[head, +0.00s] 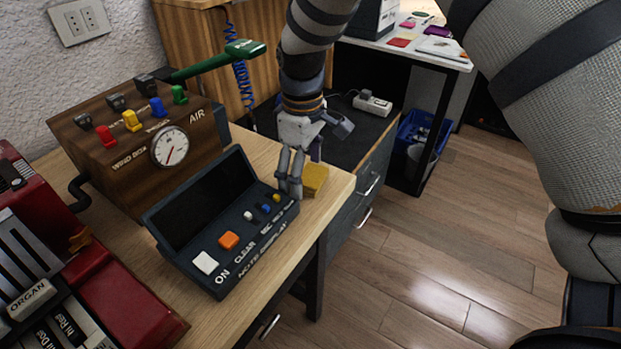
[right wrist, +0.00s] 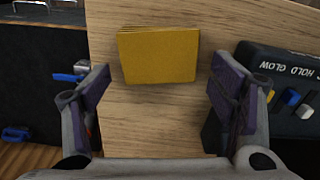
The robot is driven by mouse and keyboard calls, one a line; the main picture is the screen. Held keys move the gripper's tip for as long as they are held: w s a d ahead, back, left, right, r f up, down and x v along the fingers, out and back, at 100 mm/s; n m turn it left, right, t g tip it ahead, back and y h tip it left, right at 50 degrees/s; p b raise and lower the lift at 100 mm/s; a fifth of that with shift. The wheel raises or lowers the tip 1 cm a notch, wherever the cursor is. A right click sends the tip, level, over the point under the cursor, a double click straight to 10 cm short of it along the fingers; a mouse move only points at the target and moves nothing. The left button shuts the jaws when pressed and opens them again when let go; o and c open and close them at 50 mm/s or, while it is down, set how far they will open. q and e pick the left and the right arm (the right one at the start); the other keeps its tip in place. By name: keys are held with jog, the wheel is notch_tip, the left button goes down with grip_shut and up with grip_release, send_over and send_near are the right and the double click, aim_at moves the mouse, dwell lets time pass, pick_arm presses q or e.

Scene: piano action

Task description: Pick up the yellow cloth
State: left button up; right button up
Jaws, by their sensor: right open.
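The yellow cloth (head: 316,179) is a small folded square lying on the wooden desk top near its right end, just right of the note display box. In the right wrist view the cloth (right wrist: 158,56) lies flat between and beyond the two fingers. My right gripper (head: 296,185) comes down from the top of the head view and hangs beside the cloth, close to the box's right end. In its wrist view the right gripper (right wrist: 155,103) is open and empty, with bare wood between its fingers. My left gripper is not in view.
The note display box (head: 212,268) with coloured buttons stands close beside the right gripper. A wooden air box (head: 140,155) with a gauge and a red organ unit (head: 120,310) are further left. The desk's right edge is close to the cloth; open floor (head: 430,240) lies beyond.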

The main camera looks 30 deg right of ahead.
jog(key=c, duration=1)
jog(key=shift+c, duration=0.2)
jog(key=shift+r, duration=0.15)
notch_tip(320, 180, up, 2)
jog(key=shift+w+r, duration=0.1)
jog(key=shift+r, duration=0.15)
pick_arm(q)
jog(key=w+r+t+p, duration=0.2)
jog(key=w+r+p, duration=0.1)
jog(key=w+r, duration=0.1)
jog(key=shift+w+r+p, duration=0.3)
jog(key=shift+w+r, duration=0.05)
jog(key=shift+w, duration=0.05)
pick_arm(e)
jog(key=s+a+r, duration=0.9)
jog(key=s+r, duration=0.1)
jog(key=shift+s+a+r, duration=0.15)
jog(key=shift+s+r, duration=0.05)
jog(key=shift+s, duration=0.1)
